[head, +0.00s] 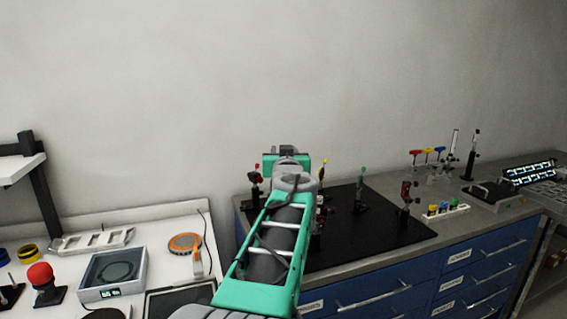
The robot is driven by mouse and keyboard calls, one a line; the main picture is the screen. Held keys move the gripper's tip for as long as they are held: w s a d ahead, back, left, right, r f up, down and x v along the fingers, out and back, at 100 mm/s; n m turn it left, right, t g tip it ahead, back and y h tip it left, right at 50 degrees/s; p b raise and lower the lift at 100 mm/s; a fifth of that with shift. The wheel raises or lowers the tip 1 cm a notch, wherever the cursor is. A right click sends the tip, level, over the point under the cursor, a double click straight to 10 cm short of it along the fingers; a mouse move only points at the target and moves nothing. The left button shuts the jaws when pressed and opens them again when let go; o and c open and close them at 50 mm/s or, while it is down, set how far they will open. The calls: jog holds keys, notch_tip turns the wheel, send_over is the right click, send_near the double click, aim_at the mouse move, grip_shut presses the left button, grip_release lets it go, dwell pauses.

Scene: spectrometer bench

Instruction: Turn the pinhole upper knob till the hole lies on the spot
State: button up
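The black breadboard (385,235) lies on the grey bench and carries several small post-mounted optics. A mount with a red top (256,184) stands at the left. A yellow-topped post (322,171) and a green-topped post (362,186) stand further right, and a dark red mount (406,194) is near the right edge. Another small mount (318,214) is partly hidden by my arm. I cannot tell which one is the pinhole; its upper knob, hole and the light spot are not discernible. My gripper (288,150) is over the back of the breadboard, its fingers mostly hidden.
Blue drawers (390,293) are under the bench. A rack of coloured pieces (445,210) and a grey box (492,194) stand to the right. A white table (150,214) at left holds a scale-like device (112,274) and an orange round tool (184,243).

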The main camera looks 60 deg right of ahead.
jog(key=w+d+f+m+g+h+b, duration=0.1)
jog(key=w+d+f+m+g+b, duration=0.15)
jog(key=f, duration=0.25)
jog(key=w+d+f+m+g+h+b, duration=0.1)
jog(key=w+f+g+b, duration=0.15)
jog(key=f, duration=0.25)
jog(key=d+f+m+g+p, duration=0.1)
jog(key=d+g, duration=0.1)
jog(key=d, duration=0.5)
jog(key=shift+s+p, duration=0.2)
jog(key=shift+p, duration=0.1)
jog(key=shift+d, duration=0.1)
jog(key=shift+c, duration=0.6)
grip_shut()
